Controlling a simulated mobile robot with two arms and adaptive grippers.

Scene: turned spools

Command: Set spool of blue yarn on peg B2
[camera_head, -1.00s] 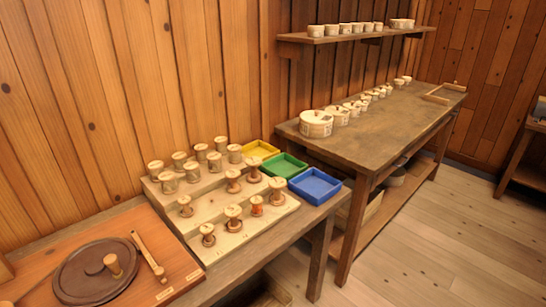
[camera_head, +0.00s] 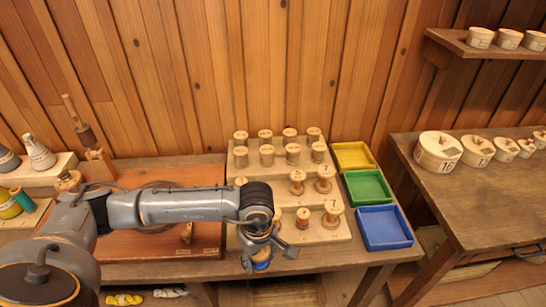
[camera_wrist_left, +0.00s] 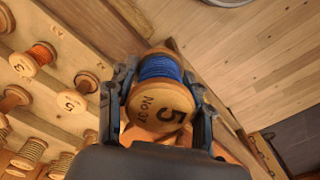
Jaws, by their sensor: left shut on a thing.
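The spool of blue yarn (camera_wrist_left: 158,68) is between the fingers of my left gripper (camera_wrist_left: 158,88) in the left wrist view. Its pale wooden end bears a "5" and faces the camera. In the head view my left gripper (camera_head: 263,247) is at the front edge of the stepped wooden rack (camera_head: 325,231), with the blue yarn (camera_head: 262,266) low below it. The gripper is shut on the spool. I cannot make out which peg is B2; no peg labels are readable, and my arm hides the rack's front left. My right gripper is not in view.
Several wooden-ended spools stand on the rack, including one marked 7 (camera_head: 333,214) and one with orange yarn (camera_wrist_left: 41,53). Yellow (camera_head: 354,156), green (camera_head: 367,187) and blue (camera_head: 384,227) trays sit right of it. Open floor (camera_wrist_left: 250,60) lies beyond the bench edge.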

